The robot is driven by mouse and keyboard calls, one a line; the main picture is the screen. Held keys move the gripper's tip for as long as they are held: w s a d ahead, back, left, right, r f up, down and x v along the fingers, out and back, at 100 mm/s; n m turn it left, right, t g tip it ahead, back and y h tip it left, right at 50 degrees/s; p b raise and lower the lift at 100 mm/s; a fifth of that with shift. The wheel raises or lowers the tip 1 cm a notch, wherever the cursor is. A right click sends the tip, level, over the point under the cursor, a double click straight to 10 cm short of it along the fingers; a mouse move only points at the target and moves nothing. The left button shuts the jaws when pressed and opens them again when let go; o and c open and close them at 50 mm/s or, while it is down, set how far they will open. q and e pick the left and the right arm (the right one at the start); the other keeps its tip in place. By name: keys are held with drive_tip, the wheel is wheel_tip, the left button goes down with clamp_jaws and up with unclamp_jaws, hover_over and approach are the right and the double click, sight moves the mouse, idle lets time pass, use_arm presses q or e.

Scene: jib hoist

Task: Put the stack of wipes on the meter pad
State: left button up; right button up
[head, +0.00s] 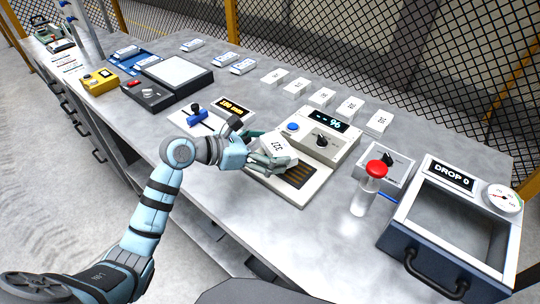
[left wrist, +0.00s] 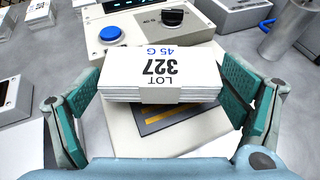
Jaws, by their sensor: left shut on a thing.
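The stack of wipes (head: 278,145) is a white block labelled LOT 327, 45 G. It also shows in the left wrist view (left wrist: 150,75), face up between the green finger pads. My left gripper (head: 270,155) is shut on it, over the front part of the meter (head: 338,152). The meter pad (head: 298,177) is a dark striped plate, partly covered by the stack; in the left wrist view its dark surface (left wrist: 185,116) shows below the stack's near edge. Whether the stack touches the pad is unclear. My right gripper is not in view.
The meter has a lit display (head: 328,119), a blue button (head: 292,127) and a black knob (head: 322,141). Several labelled white blocks (head: 350,108) stand behind it. A red-topped cylinder (head: 370,185) and a DROP box (head: 450,225) are to the right.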

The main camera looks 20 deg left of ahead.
use_arm(q)
wheel_tip(320, 180, down, 2)
drive_tip(key=shift+f, duration=0.15)
drive_tip(key=o, duration=0.9)
drive_tip(key=shift+s+a+r, duration=0.1)
drive_tip(key=shift+a+r, duration=0.05)
drive_tip(key=shift+r, duration=0.1)
drive_tip(key=v, duration=1.1)
drive_tip(key=shift+f, duration=0.2)
drive_tip(key=shift+s+a+r, duration=0.2)
drive_tip(key=shift+s+r, duration=0.1)
drive_tip(key=shift+s, duration=0.05)
